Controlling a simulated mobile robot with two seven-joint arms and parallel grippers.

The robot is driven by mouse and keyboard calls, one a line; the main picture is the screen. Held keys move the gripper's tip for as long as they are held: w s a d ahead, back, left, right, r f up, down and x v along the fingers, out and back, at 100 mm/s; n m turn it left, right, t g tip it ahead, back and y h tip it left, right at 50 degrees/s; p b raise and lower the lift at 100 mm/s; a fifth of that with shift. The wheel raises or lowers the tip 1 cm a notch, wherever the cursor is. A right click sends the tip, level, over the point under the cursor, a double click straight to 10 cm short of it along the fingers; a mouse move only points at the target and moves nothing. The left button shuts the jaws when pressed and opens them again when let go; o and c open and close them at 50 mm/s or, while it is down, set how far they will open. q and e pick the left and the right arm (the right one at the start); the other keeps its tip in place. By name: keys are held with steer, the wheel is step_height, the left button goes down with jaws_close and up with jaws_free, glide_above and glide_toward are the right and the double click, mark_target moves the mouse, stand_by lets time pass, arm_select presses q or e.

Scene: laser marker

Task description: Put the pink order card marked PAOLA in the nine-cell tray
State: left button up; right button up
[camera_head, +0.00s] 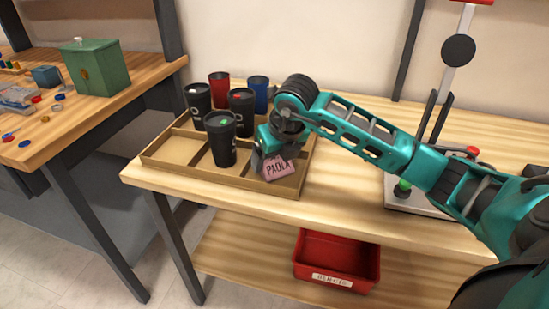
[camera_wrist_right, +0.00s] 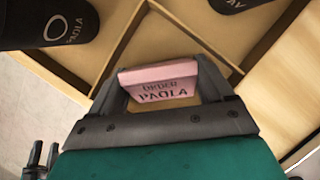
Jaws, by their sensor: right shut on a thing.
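The pink order card (camera_head: 278,168) reads PAOLA, and in the wrist view the pink card (camera_wrist_right: 158,82) shows ORDER PAOLA. My right gripper (camera_head: 268,158) is shut on it, its fingers on either side of the card in the wrist view. The card is at the front right cell of the wooden nine-cell tray (camera_head: 192,178); I cannot tell if it touches the floor. A black cup with a green mark on top (camera_head: 222,143) stands in the front middle cell. A black cup in the wrist view (camera_wrist_right: 50,22) is lettered PAOLA.
Behind are two more black cups (camera_head: 197,103), a red cup (camera_head: 219,88) and a blue cup (camera_head: 258,94). The front left cell (camera_head: 177,151) is empty. A machine with a green button (camera_head: 402,188) stands right. A red bin (camera_head: 335,258) sits on the lower shelf.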

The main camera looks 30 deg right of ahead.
steer(key=o, duration=0.8)
steer(key=shift+c, duration=0.2)
steer(key=shift+r, duration=0.25)
steer(key=p+v, duration=0.2)
steer(key=v, duration=0.9)
steer(key=shift+s+r, duration=0.25)
steer(key=shift+r, duration=0.05)
